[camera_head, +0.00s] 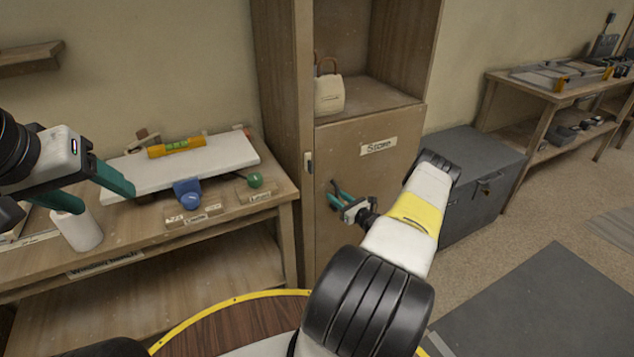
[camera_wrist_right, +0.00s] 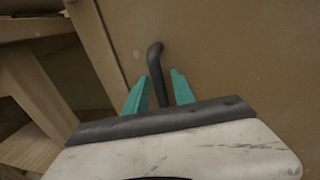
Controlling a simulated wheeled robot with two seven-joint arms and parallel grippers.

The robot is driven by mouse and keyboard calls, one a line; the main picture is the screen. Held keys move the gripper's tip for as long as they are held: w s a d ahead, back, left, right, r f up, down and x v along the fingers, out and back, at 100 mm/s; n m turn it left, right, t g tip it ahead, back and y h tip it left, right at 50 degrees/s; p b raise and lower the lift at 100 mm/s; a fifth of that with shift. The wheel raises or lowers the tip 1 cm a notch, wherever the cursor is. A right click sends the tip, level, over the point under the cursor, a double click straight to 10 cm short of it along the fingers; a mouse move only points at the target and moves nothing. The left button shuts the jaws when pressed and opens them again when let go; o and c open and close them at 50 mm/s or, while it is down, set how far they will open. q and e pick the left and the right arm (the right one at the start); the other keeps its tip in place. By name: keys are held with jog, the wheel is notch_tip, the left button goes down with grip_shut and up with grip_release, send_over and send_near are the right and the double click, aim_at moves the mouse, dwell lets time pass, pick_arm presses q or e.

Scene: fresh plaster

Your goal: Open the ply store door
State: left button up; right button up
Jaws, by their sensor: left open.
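The ply store door (camera_head: 385,177) is the light brown lower door of a tall wooden cabinet, with a "Store" label (camera_head: 378,146); it looks closed. In the right wrist view the door (camera_wrist_right: 235,50) fills the right side. A dark bent handle (camera_wrist_right: 156,68) sticks out between the teal fingers of my right gripper (camera_wrist_right: 160,92), with gaps seen on both sides. My left gripper (camera_head: 92,190) is open and empty over the workbench.
The workbench (camera_head: 285,190) at left holds a white board (camera_head: 225,150), a yellow level (camera_head: 177,147), a blue item (camera_head: 187,191) and a green item (camera_head: 255,180). A grey chest (camera_head: 480,160) stands right of the cabinet. A bag (camera_head: 329,95) sits on the open shelf above the door.

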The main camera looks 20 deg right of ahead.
grip_shut()
dwell(1.2)
